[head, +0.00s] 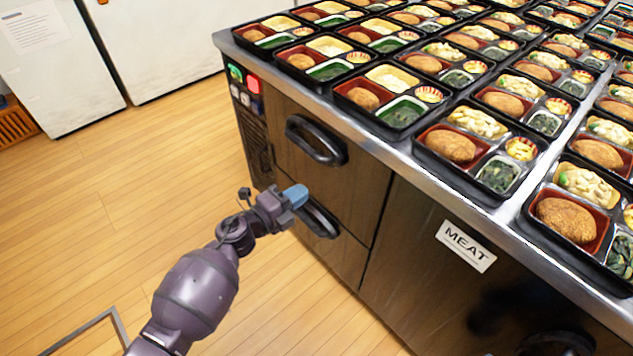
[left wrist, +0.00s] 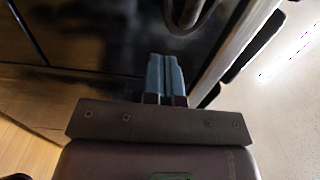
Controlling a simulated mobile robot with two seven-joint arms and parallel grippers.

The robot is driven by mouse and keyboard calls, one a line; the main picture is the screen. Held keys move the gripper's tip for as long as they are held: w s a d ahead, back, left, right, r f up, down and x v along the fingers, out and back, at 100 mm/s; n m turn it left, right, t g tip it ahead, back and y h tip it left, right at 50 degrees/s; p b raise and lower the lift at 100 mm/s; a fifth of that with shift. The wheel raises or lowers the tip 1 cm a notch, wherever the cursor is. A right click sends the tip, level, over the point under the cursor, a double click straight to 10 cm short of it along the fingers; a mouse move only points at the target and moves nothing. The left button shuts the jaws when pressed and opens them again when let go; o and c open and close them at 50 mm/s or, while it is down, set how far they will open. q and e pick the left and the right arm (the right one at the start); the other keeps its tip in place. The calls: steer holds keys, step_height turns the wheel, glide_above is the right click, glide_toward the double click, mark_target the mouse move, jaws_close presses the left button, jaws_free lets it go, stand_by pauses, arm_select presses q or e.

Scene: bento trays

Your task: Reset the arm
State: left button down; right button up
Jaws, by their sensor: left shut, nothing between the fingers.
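My left arm (head: 198,287) reaches in from the lower left in the head view. Its left gripper (head: 296,195) has blue fingertips and is in front of the lower drawer handle (head: 318,218); I cannot tell if they touch. In the left wrist view, the two blue fingers of the left gripper (left wrist: 166,72) lie side by side, closed with nothing between them. A dark curved handle (left wrist: 194,15) shows just beyond the fingertips there. My right gripper is not in view.
A counter (head: 400,160) with drawers carries rows of bento trays (head: 387,104) on top. An upper drawer handle (head: 316,140) sticks out. A MEAT label (head: 466,246) is on the front. White cabinets (head: 160,40) stand behind.

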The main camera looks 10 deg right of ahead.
arm_select(q)
steer(key=shift+v, duration=1.85)
